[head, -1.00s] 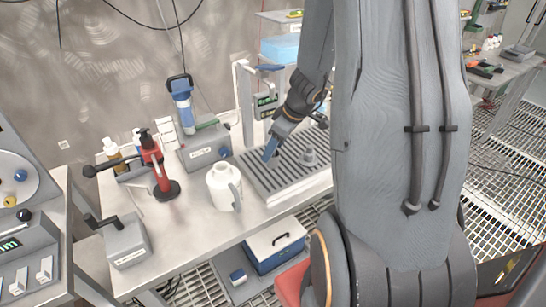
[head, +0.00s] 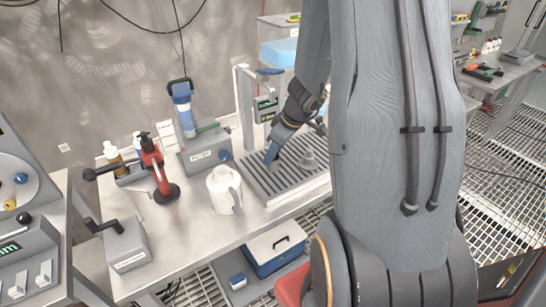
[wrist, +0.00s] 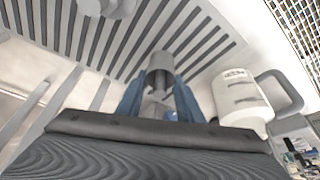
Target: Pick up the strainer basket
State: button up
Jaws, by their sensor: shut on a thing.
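My gripper (head: 271,154) is low over the left part of a slatted grey drain tray (head: 262,184) on the steel bench. In the wrist view its two blue fingers (wrist: 160,100) are shut on a small grey cup-shaped piece, which looks like the strainer basket (wrist: 160,62). The basket sits between the fingertips, with its wide end away from the wrist. Its lower part is hidden by the fingers. In the head view I cannot make it out behind the fingers. I cannot tell whether it touches the slats.
A grey knobbed piece (head: 308,160) stands on the tray's right part. A white jug (head: 224,190) stands left of the tray; a grey box with a blue-topped column (head: 205,152) stands behind the jug. A red stand (head: 163,185) is further left. Bare bench lies in front of the jug.

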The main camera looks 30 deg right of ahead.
jog(key=shift+r, duration=0.4)
notch_tip(320, 180, up, 3)
jog(key=shift+f+b, duration=0.1)
jog(key=shift+b, duration=0.2)
jog(key=s+d+b, duration=0.3)
jog(key=s+d, duration=0.1)
jog(key=s, duration=0.4)
jog(key=s+d+b, duration=0.3)
jog(key=s+d, duration=0.1)
jog(key=s, duration=0.4)
jog(key=shift+d+b, duration=0.25)
jog(key=shift+b, duration=0.05)
jog(key=shift+w, duration=0.1)
notch_tip(320, 180, up, 4)
jog(key=p, duration=0.3)
jog(key=shift+r, duration=0.2)
jog(key=shift+w, duration=0.1)
